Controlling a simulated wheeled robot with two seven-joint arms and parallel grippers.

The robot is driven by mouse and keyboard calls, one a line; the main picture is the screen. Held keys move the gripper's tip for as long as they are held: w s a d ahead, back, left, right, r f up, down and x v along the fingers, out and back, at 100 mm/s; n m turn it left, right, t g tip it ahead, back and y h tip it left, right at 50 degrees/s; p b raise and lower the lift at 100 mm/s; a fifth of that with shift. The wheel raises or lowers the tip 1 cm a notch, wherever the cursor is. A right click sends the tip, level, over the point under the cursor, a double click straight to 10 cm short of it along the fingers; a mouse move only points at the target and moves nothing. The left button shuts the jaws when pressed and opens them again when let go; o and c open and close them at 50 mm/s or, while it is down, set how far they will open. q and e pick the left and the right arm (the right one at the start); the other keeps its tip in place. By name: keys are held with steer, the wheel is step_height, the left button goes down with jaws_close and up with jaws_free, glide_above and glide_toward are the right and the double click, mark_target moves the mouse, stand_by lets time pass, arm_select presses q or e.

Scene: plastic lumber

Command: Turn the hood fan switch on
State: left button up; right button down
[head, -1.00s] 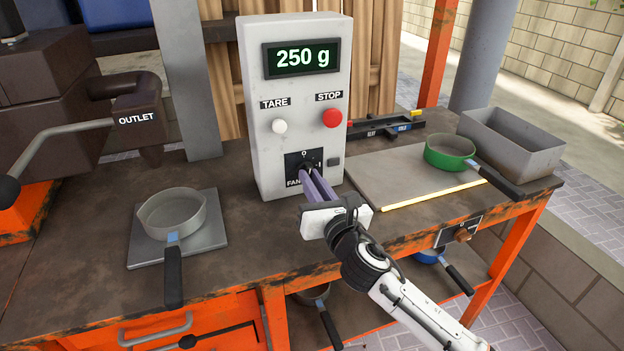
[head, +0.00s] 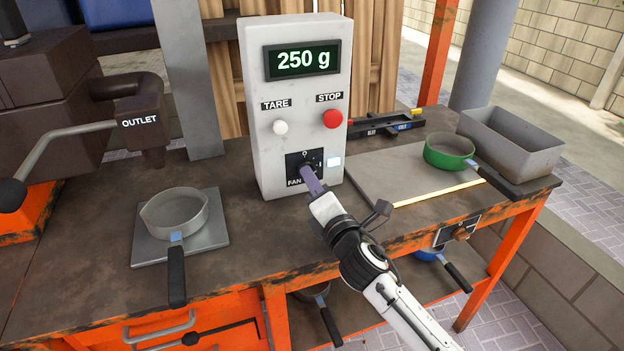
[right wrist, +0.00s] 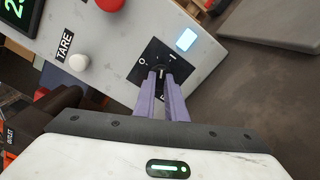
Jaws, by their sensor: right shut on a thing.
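The fan switch (head: 305,160) is a black rotary knob on a square black plate, low on the front of a pale control box (head: 262,110). In the right wrist view the plate (right wrist: 151,80) shows an O mark and an I mark, and the knob's pointer line lies toward the I side. My right gripper (head: 308,172) is shut on the knob, with its purple fingers on either side of it; the fingers (right wrist: 164,78) also hide part of the label. A small square lamp (head: 334,162) beside the plate glows pale blue-white. My left gripper is not in view.
The box also bears a white TARE button (head: 280,127), a red STOP button (head: 332,119) and a display reading 250 g. A grey pan (head: 172,212) stands left on a plate. A green pan (head: 450,152) and grey bin (head: 510,140) are right.

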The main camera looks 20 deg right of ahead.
steer(key=m, duration=0.5)
steer(key=shift+m, duration=0.3)
stand_by(0.4)
steer(key=c, duration=1.8)
jaws_free()
steer(key=shift+s, duration=0.15)
steer(key=s, duration=1)
steer(key=shift+d, duration=0.15)
